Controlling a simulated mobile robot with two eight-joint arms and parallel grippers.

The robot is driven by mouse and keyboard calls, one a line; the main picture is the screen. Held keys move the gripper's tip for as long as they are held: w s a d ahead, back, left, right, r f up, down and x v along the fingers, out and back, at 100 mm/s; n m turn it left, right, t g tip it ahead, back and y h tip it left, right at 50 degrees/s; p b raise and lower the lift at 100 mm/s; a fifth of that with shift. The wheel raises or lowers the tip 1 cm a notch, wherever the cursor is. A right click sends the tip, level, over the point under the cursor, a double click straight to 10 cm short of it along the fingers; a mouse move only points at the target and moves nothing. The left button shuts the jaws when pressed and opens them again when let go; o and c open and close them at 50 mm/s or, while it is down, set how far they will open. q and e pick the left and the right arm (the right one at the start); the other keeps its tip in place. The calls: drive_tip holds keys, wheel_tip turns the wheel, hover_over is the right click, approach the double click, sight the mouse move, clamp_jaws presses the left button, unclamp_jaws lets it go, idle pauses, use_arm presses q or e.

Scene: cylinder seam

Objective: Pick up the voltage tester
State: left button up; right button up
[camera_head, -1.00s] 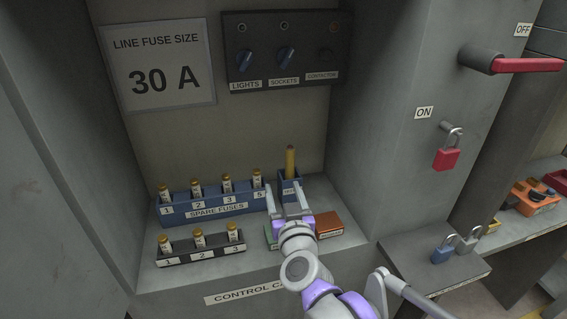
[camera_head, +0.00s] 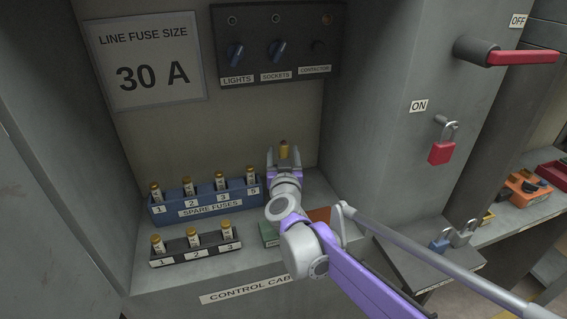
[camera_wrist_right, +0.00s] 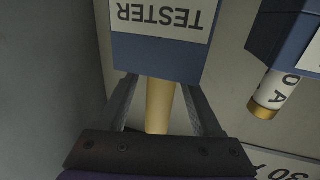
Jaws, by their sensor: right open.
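The voltage tester (camera_head: 283,147) is a yellow rod standing in a blue holder on the cabinet shelf, just right of the fuse rack. In the right wrist view the tester (camera_wrist_right: 158,104) sticks out of the blue holder (camera_wrist_right: 155,58) labelled TESTER. My right gripper (camera_head: 283,158) is open, with one finger on each side of the tester. In the right wrist view gaps show between the rod and the fingers. My arm hides the holder and the lower part of the tester in the head view. My left gripper is not in view.
A blue spare-fuse rack (camera_head: 178,216) stands close left of the gripper, with a black fuse block (camera_head: 195,253) in front. Green (camera_head: 269,234) and orange (camera_head: 318,214) boxes sit partly behind my arm. A switch panel (camera_head: 277,45) is on the back wall; the cabinet's side wall rises on the right.

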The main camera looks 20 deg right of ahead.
drive_tip(key=shift+w+d, duration=0.1)
drive_tip(key=shift+w, duration=0.2)
drive_tip(key=shift+s, duration=0.1)
clamp_jaws()
wheel_tip(320, 180, up, 10)
drive_tip(key=shift+p, duration=0.35)
idle(0.3)
